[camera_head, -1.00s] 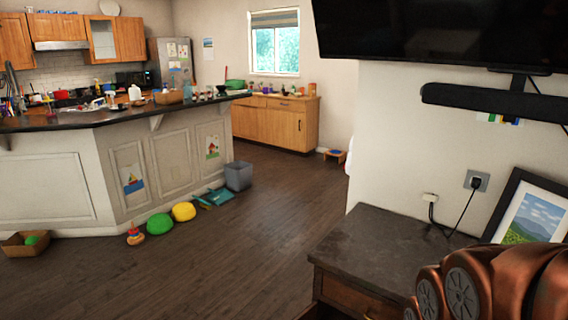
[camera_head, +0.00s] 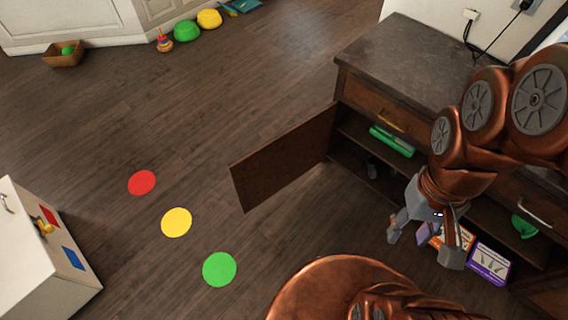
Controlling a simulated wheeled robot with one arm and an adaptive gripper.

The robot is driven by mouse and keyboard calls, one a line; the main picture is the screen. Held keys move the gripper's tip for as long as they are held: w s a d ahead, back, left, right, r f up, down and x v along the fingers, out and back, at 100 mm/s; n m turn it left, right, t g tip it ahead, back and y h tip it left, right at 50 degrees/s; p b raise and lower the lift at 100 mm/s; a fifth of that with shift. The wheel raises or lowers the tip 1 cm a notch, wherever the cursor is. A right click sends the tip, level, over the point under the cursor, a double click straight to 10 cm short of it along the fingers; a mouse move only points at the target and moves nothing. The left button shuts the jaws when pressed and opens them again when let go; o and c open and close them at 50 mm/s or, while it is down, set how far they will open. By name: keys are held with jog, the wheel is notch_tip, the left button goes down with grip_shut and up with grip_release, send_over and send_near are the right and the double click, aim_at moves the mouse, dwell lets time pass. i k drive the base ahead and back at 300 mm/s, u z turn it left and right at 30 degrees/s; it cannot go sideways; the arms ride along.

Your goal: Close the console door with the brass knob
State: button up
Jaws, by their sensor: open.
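The console (camera_head: 400,58) is a dark wooden cabinet with a grey-black top at the upper right. Its left door (camera_head: 285,160) stands wide open, swung out to the left over the floor. I cannot make out a brass knob on the face of the door that shows. My gripper (camera_head: 423,246) is open, with its fingers pointing down in front of the open shelves, to the right of the door and apart from it. My copper arm hides part of the console's front.
A green item (camera_head: 391,141) lies on the console's upper shelf. A purple box (camera_head: 489,263) and an orange box (camera_head: 453,238) stand low near my gripper. Red (camera_head: 142,183), yellow (camera_head: 176,222) and green (camera_head: 219,269) discs lie on the floor. A white cabinet (camera_head: 40,250) stands at the left.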

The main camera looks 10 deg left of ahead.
aim_at(258, 175)
jog(key=k, duration=0.2)
jog(key=u, duration=2.1)
jog(key=i, duration=2.9)
jog(key=z, duration=4.45)
